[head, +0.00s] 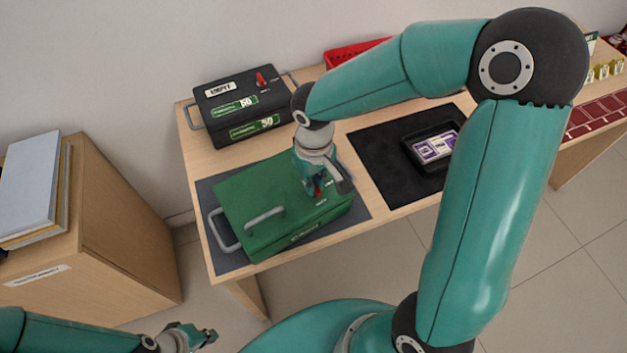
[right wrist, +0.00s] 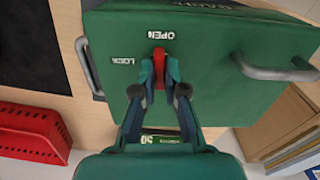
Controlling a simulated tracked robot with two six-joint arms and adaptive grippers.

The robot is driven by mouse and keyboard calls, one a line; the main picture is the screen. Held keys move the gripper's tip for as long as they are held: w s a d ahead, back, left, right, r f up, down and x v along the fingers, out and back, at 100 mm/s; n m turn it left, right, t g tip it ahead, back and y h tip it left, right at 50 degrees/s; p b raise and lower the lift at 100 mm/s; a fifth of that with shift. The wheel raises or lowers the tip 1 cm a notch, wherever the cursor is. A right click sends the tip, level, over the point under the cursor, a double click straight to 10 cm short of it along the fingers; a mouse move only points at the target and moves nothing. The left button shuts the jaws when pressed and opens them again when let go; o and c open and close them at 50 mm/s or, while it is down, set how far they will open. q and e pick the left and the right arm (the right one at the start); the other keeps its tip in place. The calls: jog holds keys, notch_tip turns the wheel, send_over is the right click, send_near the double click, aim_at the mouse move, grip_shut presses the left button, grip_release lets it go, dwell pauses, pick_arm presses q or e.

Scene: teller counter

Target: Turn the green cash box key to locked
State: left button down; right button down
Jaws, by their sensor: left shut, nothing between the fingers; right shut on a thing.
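The green cash box (head: 262,215) lies on a dark mat on the counter, with grey handles on its lid and side. Its red key (right wrist: 159,62) sits on the lid, and in the right wrist view its tip is at the OPEN label, with the LOCK label off to the left. My right gripper (right wrist: 160,78) is shut on the red key from above; it also shows in the head view (head: 316,188), partly hiding the key. My left gripper (head: 203,337) is shut and empty, low at the bottom left, away from the box.
A black cash box (head: 243,107) with a red key stands behind the green one. A dark mat with a black tray (head: 408,150) of notes lies to the right. A red basket (head: 352,52) is at the back. A wooden cabinet (head: 125,235) with binders stands left.

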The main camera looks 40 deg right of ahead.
jog(key=n, duration=0.8)
jog(key=shift+r, duration=0.1)
jog(key=n+p, duration=0.1)
jog(key=n, duration=0.4)
jog(key=shift+p, duration=0.3)
jog(key=shift+n+p, duration=0.65)
jog(key=shift+n, duration=1.45)
jog(key=c, duration=1.2)
grip_release()
